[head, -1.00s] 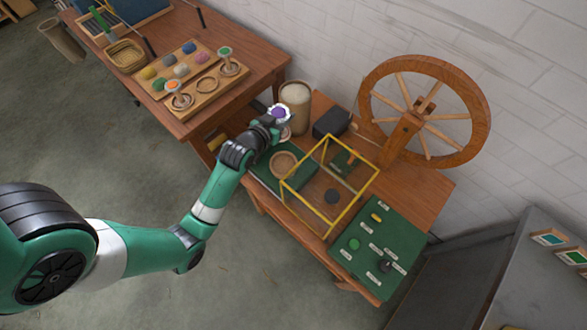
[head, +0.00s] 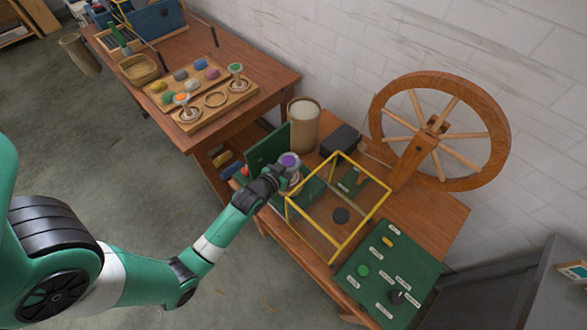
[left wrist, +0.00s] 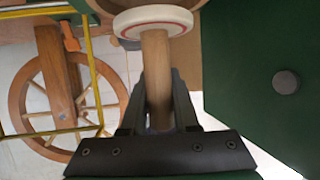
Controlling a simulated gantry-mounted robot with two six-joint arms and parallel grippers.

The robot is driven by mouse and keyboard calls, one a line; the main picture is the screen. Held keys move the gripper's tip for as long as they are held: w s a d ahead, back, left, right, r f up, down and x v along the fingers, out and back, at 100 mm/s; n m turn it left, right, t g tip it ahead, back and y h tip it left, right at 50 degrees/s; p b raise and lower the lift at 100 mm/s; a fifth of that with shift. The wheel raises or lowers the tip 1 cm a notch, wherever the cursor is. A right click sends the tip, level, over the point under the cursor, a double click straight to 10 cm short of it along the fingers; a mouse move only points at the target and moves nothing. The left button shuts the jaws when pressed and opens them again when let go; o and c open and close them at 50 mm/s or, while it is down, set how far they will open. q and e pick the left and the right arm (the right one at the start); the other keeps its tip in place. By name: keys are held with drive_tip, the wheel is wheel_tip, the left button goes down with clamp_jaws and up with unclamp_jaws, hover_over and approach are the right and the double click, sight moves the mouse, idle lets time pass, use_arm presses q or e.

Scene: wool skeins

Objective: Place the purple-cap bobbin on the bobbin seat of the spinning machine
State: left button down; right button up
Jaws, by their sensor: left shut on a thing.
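The purple-cap bobbin (head: 289,160) is held upright in my left gripper (head: 283,177), above the near left part of the spinning machine's table. In the left wrist view, the gripper's dark fingers are shut around the bobbin's wooden shaft (left wrist: 156,65). A white flange with a red ring (left wrist: 153,20) shows at the shaft's end. The bobbin seat is not clearly visible; my gripper and the bobbin cover the area where a wooden ring lay earlier. Contact with a seat cannot be seen. My right gripper is not in view.
A yellow frame (head: 361,227) stands right of my gripper. A raised green panel (head: 268,148) is just behind the bobbin. The spinning wheel (head: 497,126), a beige canister (head: 304,127) and a dark box (head: 340,139) stand behind. A green control panel (head: 377,292) is at front right.

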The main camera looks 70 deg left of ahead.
use_arm(q)
drive_tip(key=shift+f+b, duration=0.35)
drive_tip(key=shift+f, duration=1)
drive_tip(key=shift+f, duration=0.25)
drive_tip(key=c, duration=0.7)
unclamp_jaws()
drive_tip(key=shift+r, duration=0.1)
drive_tip(key=shift+o, duration=0.2)
